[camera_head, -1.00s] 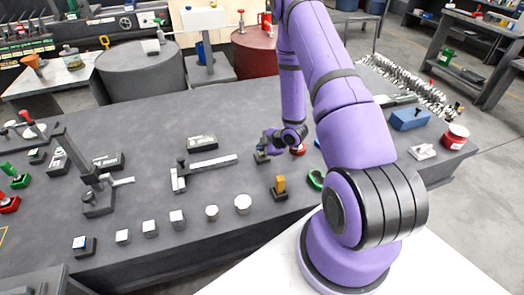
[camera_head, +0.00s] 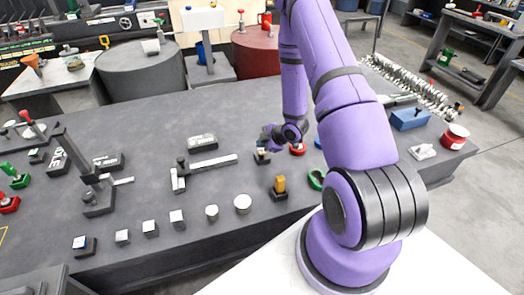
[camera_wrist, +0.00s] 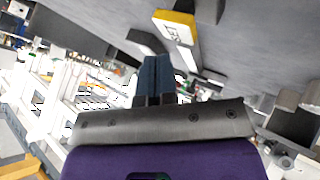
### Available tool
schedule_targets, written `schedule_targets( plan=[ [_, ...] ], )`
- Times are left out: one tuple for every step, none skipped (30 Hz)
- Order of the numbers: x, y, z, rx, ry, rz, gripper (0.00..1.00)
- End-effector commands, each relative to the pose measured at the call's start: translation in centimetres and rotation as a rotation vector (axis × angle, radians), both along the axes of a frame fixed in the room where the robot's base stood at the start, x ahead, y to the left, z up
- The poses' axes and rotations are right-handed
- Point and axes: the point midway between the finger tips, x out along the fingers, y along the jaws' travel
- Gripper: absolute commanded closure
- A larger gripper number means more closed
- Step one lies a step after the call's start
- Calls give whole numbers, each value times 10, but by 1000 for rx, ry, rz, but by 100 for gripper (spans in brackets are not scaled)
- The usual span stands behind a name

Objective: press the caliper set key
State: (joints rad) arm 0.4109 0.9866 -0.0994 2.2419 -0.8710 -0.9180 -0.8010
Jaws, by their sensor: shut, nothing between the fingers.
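A caliper-like tool (camera_head: 210,162) with a long pale bar lies on the dark bench in the head view. I cannot tell which part is its set key. A small dark block with a light top (camera_head: 262,156) stands to the right of the bar's end. My gripper (camera_head: 268,136) is low over the bench, just above and beside this block; contact cannot be told. In the wrist view my gripper (camera_wrist: 155,68) shows as shut dark-blue fingers with nothing between them. A yellow block with a white label (camera_wrist: 176,26) is beyond the fingertips there.
A yellow piece on a dark base (camera_head: 280,186), a green ring (camera_head: 316,179) and a red round piece (camera_head: 297,149) stand near my arm. A grey labelled box (camera_head: 202,141) lies behind the caliper. Several pale blocks line the front. The bench behind the box is clear.

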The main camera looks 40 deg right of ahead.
Motion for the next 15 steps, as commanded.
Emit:
schedule_targets(
  plan=[
    [0,0,1,0,0,0,100],
    [0,0,3,0,-1,-1,100],
    [0,0,5,-1,-1,0,100],
    [0,0,8,-1,0,1,100],
    [0,0,10,-1,-1,0,100],
    [0,0,14,-1,-1,0,100],
    [0,0,17,0,-1,-1,100],
    [0,0,19,0,-1,-1,100],
    [0,0,22,0,-1,-1,100],
    [0,0,25,0,-2,-1,100],
    [1,0,28,-1,-2,0,100],
    [1,0,31,-1,-2,0,100],
    [0,0,34,-1,-2,0,100],
    [0,0,36,-1,-1,0,100],
    [0,0,40,-1,-1,0,100]
  ],
)
